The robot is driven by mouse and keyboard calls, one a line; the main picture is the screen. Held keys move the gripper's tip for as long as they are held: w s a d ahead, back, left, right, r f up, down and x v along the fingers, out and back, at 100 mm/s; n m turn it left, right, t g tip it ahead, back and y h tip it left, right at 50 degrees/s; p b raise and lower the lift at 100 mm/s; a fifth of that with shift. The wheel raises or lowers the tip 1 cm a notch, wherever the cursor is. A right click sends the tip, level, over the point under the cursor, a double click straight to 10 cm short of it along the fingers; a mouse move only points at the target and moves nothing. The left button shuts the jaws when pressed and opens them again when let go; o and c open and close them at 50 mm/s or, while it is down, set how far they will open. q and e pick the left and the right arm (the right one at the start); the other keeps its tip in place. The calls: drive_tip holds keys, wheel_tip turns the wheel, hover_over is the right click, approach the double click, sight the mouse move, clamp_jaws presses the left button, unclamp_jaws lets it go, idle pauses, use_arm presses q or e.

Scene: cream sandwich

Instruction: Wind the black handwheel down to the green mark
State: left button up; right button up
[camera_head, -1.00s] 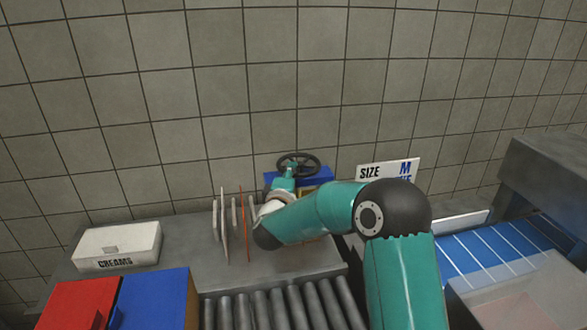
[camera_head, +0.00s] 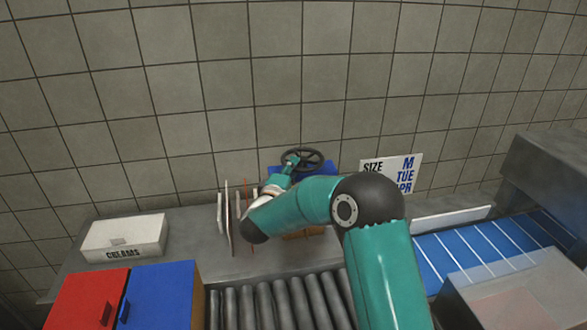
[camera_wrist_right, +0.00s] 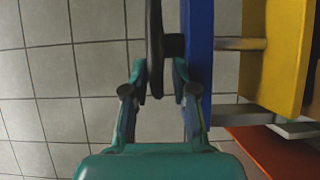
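The black handwheel (camera_head: 302,160) stands on the blue housing (camera_head: 318,167) at the back of the grey counter, before the tiled wall. My right gripper (camera_head: 292,164) is at the wheel's near left rim, its tips partly hidden there. In the right wrist view the wheel (camera_wrist_right: 154,40) is edge-on, its rim between the two fingertips of my right gripper (camera_wrist_right: 160,80). The fingers are apart, with a gap showing on the right side of the rim. The blue housing (camera_wrist_right: 198,50) is close beside the right finger. No green mark can be made out. My left gripper is out of view.
Upright thin discs (camera_head: 229,220) stand left of my right forearm. A white CREAMS box (camera_head: 125,237), red bin (camera_head: 88,300) and blue bin (camera_head: 160,295) are at left. Rollers (camera_head: 270,305) lie in front. A SIZE sign (camera_head: 391,172) and blue conveyor (camera_head: 480,250) are at right.

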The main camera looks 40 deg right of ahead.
drive_tip(key=v, duration=1.1)
drive_tip(key=shift+a, duration=0.2)
drive_tip(key=shift+s+f, duration=0.1)
